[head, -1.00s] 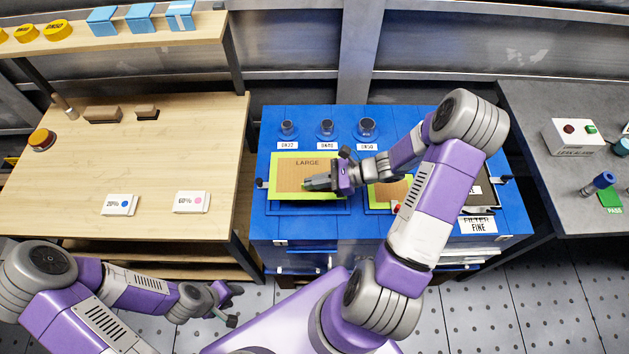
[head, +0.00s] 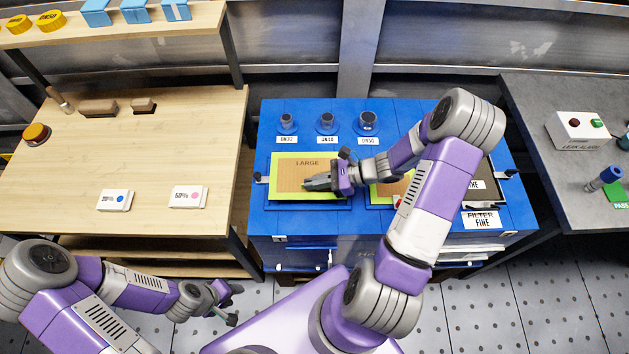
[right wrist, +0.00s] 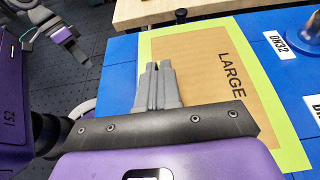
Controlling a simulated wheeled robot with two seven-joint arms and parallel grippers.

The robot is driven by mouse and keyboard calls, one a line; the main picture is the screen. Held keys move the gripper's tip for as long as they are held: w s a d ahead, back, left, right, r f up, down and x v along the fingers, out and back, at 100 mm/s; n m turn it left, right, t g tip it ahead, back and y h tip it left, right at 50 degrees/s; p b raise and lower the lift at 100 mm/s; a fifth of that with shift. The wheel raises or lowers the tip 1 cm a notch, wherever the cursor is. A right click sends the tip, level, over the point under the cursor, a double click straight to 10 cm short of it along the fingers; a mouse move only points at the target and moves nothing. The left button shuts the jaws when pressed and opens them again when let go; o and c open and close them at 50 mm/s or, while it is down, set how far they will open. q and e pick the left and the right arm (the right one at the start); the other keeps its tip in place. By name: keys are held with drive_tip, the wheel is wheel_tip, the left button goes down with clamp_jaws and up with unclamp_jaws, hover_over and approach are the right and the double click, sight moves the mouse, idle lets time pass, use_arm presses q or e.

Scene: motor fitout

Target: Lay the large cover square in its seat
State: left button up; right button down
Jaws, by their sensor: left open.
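The large cover (head: 290,176) is a flat tan plate marked LARGE with a lime-green border. It lies on the blue cabinet top and fills much of the right wrist view (right wrist: 205,75). A blue rim shows along its near edge in the head view; I cannot tell whether it sits fully down. My right gripper (head: 308,184) is over the cover's near right part. Its fingers (right wrist: 158,68) are close together with nothing visible between them; whether they touch the cover is unclear. My left gripper (head: 232,303) is open and empty, low at the left, away from the cabinet.
The blue cabinet (head: 256,215) carries several dark round fittings behind the cover. A smaller green-edged plate (head: 384,192) lies to the right, partly behind my right arm. A wooden bench (head: 150,160) stands left, a grey bench (head: 545,175) right. Small handles flank the cabinet top.

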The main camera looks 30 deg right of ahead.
drive_tip(key=shift+f, duration=0.2)
idle(0.4)
drive_tip(key=shift+f+b, duration=0.85)
drive_tip(key=shift+f+b, duration=0.4)
drive_tip(key=shift+f, duration=0.3)
idle(1.7)
drive_tip(key=c, duration=1.3)
unclamp_jaws()
drive_tip(key=shift+o, duration=0.2)
drive_tip(key=p+v, duration=0.1)
drive_tip(key=v, duration=0.6)
drive_tip(key=shift+s+d+r, duration=0.15)
drive_tip(key=shift+d, duration=0.05)
